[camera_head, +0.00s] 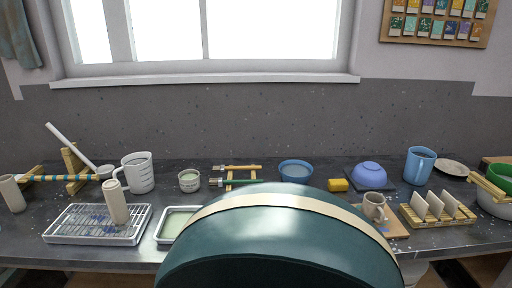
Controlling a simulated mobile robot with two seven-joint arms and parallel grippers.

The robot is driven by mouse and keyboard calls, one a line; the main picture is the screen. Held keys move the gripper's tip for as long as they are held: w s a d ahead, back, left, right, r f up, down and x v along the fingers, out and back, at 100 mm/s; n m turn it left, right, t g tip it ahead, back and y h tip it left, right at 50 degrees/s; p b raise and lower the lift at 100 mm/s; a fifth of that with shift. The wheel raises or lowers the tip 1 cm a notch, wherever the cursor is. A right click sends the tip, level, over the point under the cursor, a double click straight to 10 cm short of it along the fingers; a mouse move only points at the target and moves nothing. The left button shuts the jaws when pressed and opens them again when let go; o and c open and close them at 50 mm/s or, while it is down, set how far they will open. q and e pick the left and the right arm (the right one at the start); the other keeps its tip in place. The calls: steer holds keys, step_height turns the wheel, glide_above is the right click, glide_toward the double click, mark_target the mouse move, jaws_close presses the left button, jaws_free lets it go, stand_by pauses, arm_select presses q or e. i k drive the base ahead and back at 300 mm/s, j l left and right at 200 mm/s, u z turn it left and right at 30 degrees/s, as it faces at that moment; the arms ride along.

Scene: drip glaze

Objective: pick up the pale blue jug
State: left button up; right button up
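The pale blue jug (418,167) stands upright on the dark counter at the right in the head view. Its handle faces right. It is just right of the dark slab that bears an upturned blue bowl. Nothing is holding it, and its whole front shows. Neither of my grippers is in view.
Near the jug are the upturned blue bowl (369,176), a pale plate (452,167), a small mug (374,206) and a wooden rack (437,217) with upright tiles. A large dark teal rounded form (285,250) with a cream band hides the counter's front middle.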

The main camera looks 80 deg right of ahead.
mark_target(420, 160)
steer(key=z, duration=3.8)
